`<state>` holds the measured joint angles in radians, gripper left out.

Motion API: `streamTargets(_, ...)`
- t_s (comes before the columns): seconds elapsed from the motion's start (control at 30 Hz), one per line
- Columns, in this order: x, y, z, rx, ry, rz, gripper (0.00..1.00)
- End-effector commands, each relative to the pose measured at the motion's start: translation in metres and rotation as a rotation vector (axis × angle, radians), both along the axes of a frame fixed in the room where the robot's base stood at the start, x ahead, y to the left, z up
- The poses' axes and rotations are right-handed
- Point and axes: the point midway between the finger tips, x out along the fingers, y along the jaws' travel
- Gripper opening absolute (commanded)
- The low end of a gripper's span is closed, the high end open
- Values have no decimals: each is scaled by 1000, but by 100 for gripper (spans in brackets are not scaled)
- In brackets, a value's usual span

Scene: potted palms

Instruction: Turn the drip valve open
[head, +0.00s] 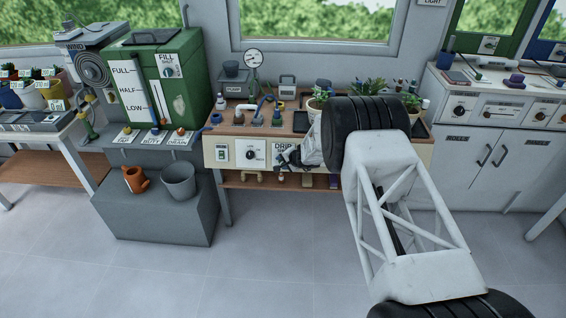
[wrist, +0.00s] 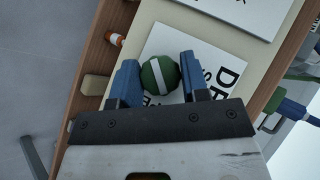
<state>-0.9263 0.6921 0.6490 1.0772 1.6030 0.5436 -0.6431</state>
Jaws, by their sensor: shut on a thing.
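A round green knob with a white stripe (wrist: 160,74) stands on a white label plate (wrist: 215,62) with partly hidden black letters, in the wrist view. The blue fingers of my gripper (wrist: 160,80) are on either side of the knob, shut on it. The stripe runs slantwise between the fingers. In the head view my gripper (head: 287,158) is at the front panel of the middle bench, by a label that seems to read DRIP. My gripper and arm hide the knob there.
Left of my gripper on the panel is a round black dial (head: 251,152). Potted plants (head: 317,103) and a pressure gauge (head: 253,58) stand on the bench top. A green tank (head: 165,85) is at left, with a grey bucket (head: 179,181) below. The floor in front is clear.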

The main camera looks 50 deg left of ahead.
Motion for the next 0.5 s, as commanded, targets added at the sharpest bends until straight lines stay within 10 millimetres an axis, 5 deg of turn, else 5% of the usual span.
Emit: streamTargets(0.5, 1, -5, -7, 298, 306, -160, 18)
